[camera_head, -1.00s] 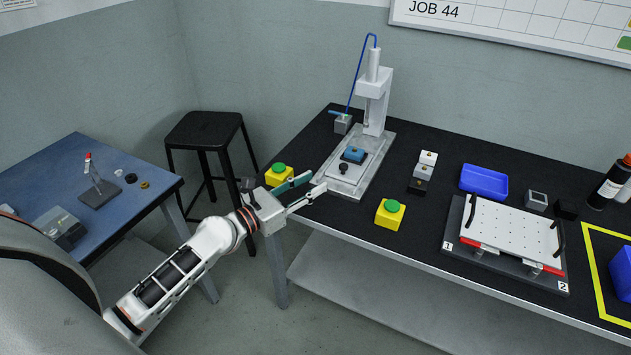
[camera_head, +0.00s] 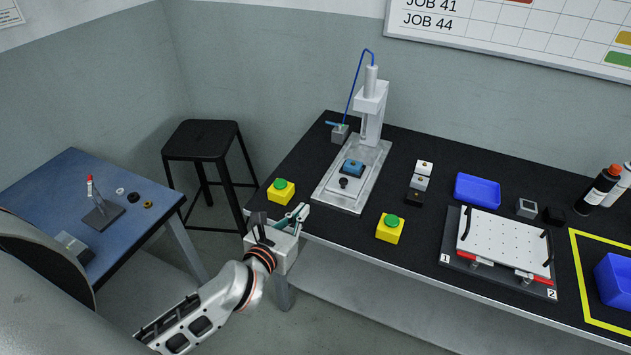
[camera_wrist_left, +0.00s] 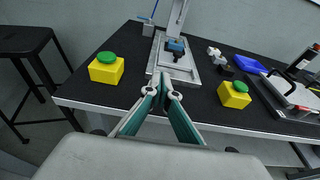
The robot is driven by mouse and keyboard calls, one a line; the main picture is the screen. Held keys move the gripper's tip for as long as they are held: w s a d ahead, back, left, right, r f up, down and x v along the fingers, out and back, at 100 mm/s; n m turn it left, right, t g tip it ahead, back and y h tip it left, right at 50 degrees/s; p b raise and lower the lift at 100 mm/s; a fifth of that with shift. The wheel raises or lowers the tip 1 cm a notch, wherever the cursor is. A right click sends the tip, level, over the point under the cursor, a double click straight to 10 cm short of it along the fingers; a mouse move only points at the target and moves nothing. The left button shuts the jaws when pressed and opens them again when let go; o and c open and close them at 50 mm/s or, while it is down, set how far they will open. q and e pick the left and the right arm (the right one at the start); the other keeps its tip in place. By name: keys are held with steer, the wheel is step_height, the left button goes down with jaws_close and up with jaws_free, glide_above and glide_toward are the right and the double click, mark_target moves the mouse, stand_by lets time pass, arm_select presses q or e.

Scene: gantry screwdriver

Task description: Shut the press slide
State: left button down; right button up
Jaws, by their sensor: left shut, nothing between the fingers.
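The press (camera_head: 371,115) stands at the back left of the black bench, a white column on a grey metal base (camera_head: 327,192). Its slide carries a blue part (camera_head: 352,167) and has a black knob (camera_head: 343,183) at the front. The blue part sits in front of the column, toward the bench's front edge. My left gripper (camera_head: 303,211) is shut and empty, near the bench's front edge, apart from the knob. In the left wrist view its teal fingers meet at the tips (camera_wrist_left: 163,83), with the press behind them. My right gripper does not show.
Yellow boxes with green buttons stand left (camera_head: 281,192) and right (camera_head: 389,229) of the press base. Small blocks (camera_head: 418,183), a blue tray (camera_head: 478,189) and a white perforated plate (camera_head: 505,240) lie further right. A black stool (camera_head: 200,140) stands left of the bench.

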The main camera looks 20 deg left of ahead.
arm_select(q)
steer(key=s+f, duration=0.1)
glide_toward(328, 187)
steer(key=shift+g, duration=0.4)
steer(key=x, duration=0.5)
steer(key=shift+w+r, duration=0.15)
steer(key=shift+w, duration=0.6)
steer(key=shift+d, duration=0.1)
